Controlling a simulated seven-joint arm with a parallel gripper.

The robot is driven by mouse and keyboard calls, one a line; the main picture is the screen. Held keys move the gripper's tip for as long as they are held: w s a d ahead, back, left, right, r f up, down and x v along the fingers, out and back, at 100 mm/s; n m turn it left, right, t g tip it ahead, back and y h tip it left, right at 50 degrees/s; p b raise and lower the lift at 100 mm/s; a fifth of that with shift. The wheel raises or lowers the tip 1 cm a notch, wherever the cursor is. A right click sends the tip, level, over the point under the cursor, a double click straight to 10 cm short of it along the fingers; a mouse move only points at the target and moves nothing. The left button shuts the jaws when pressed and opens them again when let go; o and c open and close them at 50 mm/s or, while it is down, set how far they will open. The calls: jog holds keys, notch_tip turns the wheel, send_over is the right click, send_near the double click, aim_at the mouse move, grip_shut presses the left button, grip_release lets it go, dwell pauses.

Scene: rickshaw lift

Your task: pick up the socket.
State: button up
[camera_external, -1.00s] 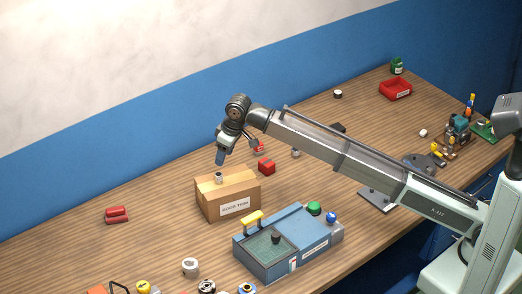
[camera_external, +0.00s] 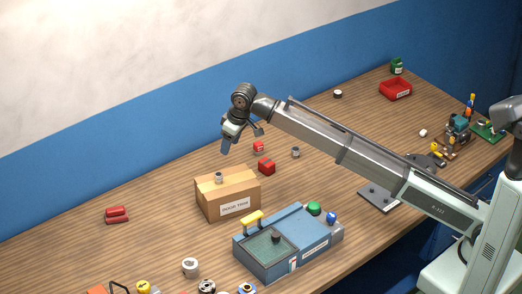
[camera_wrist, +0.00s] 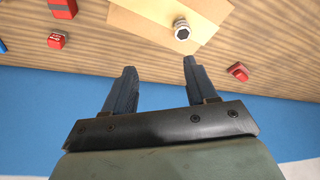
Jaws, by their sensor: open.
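The socket, a small grey metal cylinder (camera_external: 219,178), stands upright on top of a cardboard box (camera_external: 228,199) near the middle of the table. In the wrist view the socket (camera_wrist: 182,29) shows its dark hollow end, beyond and slightly right of the gap between the fingers. My gripper (camera_external: 241,143) is above the box and a little behind and right of the socket, apart from it. In the wrist view its two dark fingers (camera_wrist: 160,72) are spread with nothing between them.
A red block (camera_external: 266,167), another small red item (camera_external: 258,147) and a grey cylinder (camera_external: 296,152) lie right of the box. A blue-grey machine (camera_external: 285,245) stands in front of it. A red object (camera_external: 116,214) lies left. Table between them is bare.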

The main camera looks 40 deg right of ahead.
jog(key=w+d+f+m, duration=0.1)
jog(key=w+d+m, duration=0.15)
jog(key=d, duration=0.95)
jog(key=w+d+f+m+h, duration=0.1)
jog(key=w+d+f, duration=0.15)
jog(key=d, duration=0.95)
jog(key=w+d+f+m, duration=0.1)
jog(key=w+d, duration=0.2)
jog(key=d, duration=0.9)
jog(key=s+d+f+n+g, duration=0.1)
jog(key=s+d+f, duration=0.15)
jog(key=d, duration=0.35)
jog(key=s+d+f+n, duration=0.1)
jog(key=s+d+n, duration=0.1)
jog(key=s+d, duration=0.3)
jog(key=s+f+n+g, duration=0.15)
jog(key=s+n, duration=0.35)
jog(key=n, duration=1.8)
jog(key=f, duration=0.6)
jog(key=shift+s+d+f, duration=0.2)
jog(key=shift+d+f, duration=0.15)
jog(key=shift+f, duration=0.05)
jog(key=shift+w+f, duration=0.15)
jog(key=shift+f, duration=1.55)
jog(key=shift+w+f, duration=0.1)
jog(key=shift+f, duration=1.55)
